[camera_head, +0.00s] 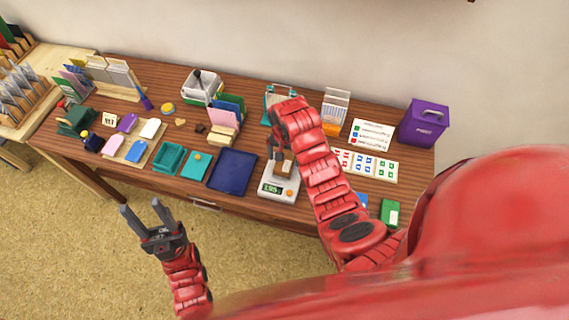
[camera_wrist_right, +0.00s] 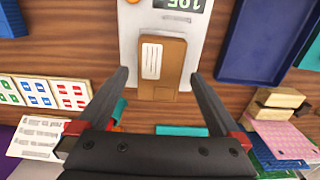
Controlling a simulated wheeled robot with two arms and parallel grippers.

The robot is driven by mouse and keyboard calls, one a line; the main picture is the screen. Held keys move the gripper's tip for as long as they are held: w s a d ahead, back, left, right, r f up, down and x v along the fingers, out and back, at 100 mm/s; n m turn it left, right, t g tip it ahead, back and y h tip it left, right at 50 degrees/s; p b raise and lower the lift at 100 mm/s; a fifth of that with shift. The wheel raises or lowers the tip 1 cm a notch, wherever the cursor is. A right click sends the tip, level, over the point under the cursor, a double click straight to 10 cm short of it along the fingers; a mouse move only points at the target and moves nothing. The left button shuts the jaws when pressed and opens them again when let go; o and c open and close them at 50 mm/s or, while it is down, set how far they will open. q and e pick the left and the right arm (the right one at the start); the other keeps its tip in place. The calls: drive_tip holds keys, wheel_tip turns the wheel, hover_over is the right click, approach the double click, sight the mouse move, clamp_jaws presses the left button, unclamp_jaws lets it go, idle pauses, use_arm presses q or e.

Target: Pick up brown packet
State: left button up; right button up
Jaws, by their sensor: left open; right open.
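The brown packet (camera_wrist_right: 161,66) has a white label and lies on the white scale (camera_wrist_right: 192,30). In the head view the packet (camera_head: 283,168) shows only partly beside my right arm, on the scale (camera_head: 280,190) with its green display. My right gripper (camera_wrist_right: 163,88) is open, with a finger to each side of the packet's near end and gaps between. In the head view my right gripper (camera_head: 277,152) is over the scale and partly hidden by its arm. My left gripper (camera_head: 143,211) is open and empty in front of the table, above the floor.
A dark blue tray (camera_head: 232,172) lies left of the scale. Stamp cards (camera_head: 368,164) and a purple box (camera_head: 423,122) are to the right. A divider with colored envelopes (camera_head: 226,118) stands behind the tray. A green box (camera_head: 390,212) lies near the front right.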

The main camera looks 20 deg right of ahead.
sight(285, 163)
drive_tip(key=shift+f+p, duration=0.4)
drive_tip(key=shift+f, duration=0.85)
